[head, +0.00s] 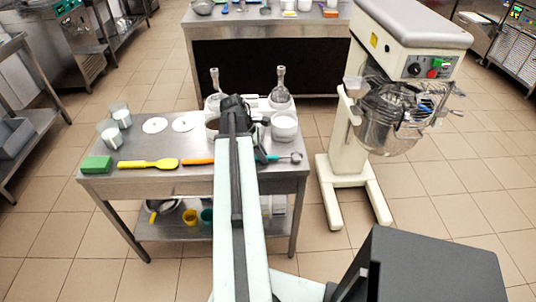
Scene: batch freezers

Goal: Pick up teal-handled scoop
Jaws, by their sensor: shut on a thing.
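The teal-handled scoop (292,158) shows at the front right of the steel table. Its round metal bowl points right, and its teal handle runs left toward my arm. My gripper (260,153) is mostly hidden behind my arm, with only dark parts showing at the handle. It is shut on the teal handle. I cannot tell whether the scoop is touching the tabletop or slightly raised.
The steel table (190,183) also bears a green sponge (96,165), a yellow spatula (148,164), an orange-handled tool (199,161), white discs, metal cups and a white pot (284,127). A large mixer (400,90) stands right. Tiled floor lies between.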

